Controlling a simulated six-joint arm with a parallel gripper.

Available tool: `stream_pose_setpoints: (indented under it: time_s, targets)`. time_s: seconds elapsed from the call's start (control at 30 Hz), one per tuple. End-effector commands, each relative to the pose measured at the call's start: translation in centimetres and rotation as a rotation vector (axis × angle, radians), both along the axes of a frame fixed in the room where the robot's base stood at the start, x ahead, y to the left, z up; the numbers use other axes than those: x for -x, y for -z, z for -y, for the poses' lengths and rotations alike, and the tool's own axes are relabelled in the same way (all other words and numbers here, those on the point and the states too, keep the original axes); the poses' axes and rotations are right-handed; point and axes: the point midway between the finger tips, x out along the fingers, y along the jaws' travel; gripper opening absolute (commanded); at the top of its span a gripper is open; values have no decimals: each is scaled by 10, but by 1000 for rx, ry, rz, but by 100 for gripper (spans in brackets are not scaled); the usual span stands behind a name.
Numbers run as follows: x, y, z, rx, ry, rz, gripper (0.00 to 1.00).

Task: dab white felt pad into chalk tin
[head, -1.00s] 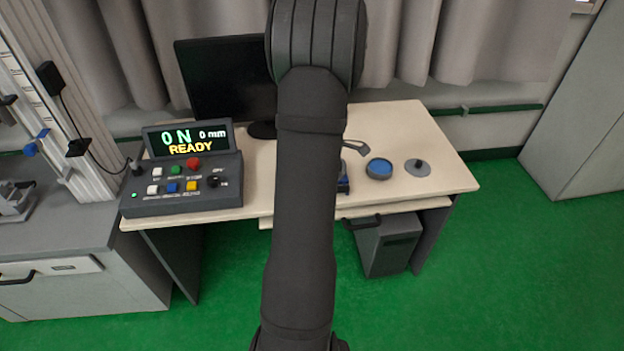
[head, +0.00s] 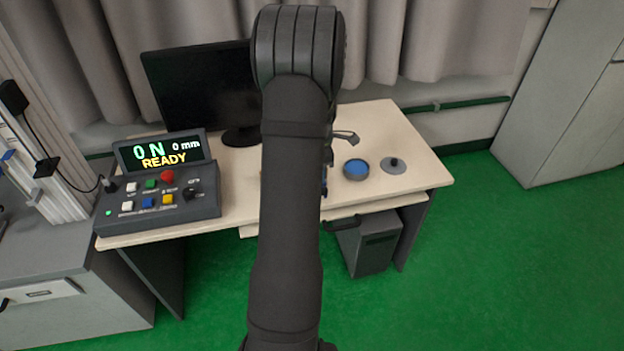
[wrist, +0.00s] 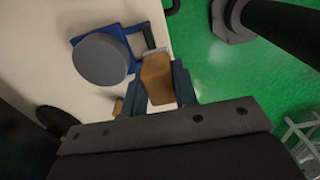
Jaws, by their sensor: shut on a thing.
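In the wrist view my gripper (wrist: 159,88) is shut on a brown wooden block (wrist: 157,78). A pale strip (wrist: 153,54) shows at the block's far end; it may be the white felt pad, but its face is hidden. I cannot tell how high the block is above the table. In the head view a round tin with blue inside, the chalk tin (head: 356,169), stands open on the right part of the table. A grey disc with a knob, like a lid (head: 394,165), lies to its right. My arm hides the gripper and block there.
A blue holder (wrist: 78,40) with a grey round piece (wrist: 101,59) is left of the block in the wrist view. On the table (head: 240,185) are a control box (head: 160,208) reading READY and a dark monitor (head: 200,88). Green floor (head: 480,260) lies beyond the table edge.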

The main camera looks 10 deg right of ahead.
Motion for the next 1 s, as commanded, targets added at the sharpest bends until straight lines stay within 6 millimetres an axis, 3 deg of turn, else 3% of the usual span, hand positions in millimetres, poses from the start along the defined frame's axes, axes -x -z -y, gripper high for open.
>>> stream_pose_setpoints:
  time_s: [0.2, 0.5, 0.7, 1.0]
  targets:
    - [-52, 6, 63, 0, 5, 1, 8]
    - [-93, 14, 138, 0, 3, 0, 8]
    - [-102, 16, 160, 1, 1, 0, 8]
    - [-103, 27, 164, 0, 0, -1, 8]
